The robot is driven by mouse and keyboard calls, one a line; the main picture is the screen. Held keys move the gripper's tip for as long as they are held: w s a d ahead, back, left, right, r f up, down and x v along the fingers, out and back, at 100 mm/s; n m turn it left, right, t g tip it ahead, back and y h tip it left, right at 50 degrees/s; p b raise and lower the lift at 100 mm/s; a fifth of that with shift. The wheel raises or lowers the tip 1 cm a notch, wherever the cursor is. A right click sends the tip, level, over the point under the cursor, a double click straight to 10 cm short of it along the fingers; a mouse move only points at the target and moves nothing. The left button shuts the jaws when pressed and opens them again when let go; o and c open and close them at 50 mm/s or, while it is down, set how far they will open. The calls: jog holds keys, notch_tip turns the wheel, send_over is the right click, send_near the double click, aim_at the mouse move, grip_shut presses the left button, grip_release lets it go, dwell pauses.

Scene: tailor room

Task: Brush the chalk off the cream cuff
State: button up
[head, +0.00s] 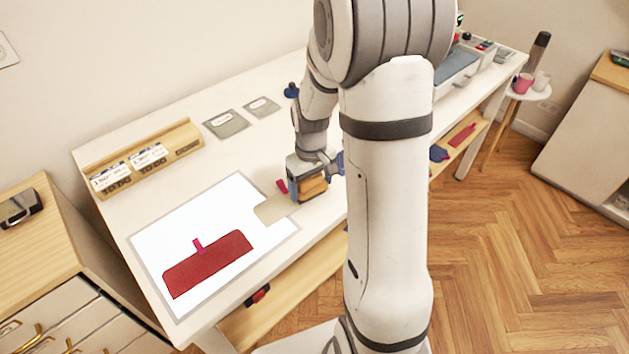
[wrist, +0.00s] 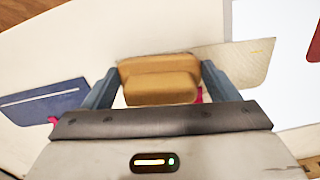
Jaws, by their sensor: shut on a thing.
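My gripper (head: 312,190) is shut on a tan block-shaped brush (wrist: 160,80), held between both fingers. The brush (head: 314,187) is at the cuff's right end, overlapping it in view. I cannot tell whether it touches the cloth, and its underside is hidden.
A dark red piece (head: 208,264) with a magenta clip lies on the white panel (head: 165,240). A blue piece (wrist: 45,101) with a pale line lies left in the wrist view. A wooden rack (head: 140,160) and two grey-green squares (head: 226,123) are at the table's back.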

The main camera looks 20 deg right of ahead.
aim_at(299, 195)
jog(key=shift+a, duration=0.25)
jog(key=shift+s+a, duration=0.1)
jog(key=shift+s+a, duration=0.15)
jog(key=shift+a, duration=0.5)
jog(key=shift+s+a, duration=0.3)
jog(key=shift+a, duration=0.4)
jog(key=shift+s+a+b, duration=0.2)
jog(key=shift+a+b, duration=0.1)
jog(key=shift+a, duration=0.45)
jog(key=shift+s+a, duration=0.25)
jog(key=shift+a, duration=0.5)
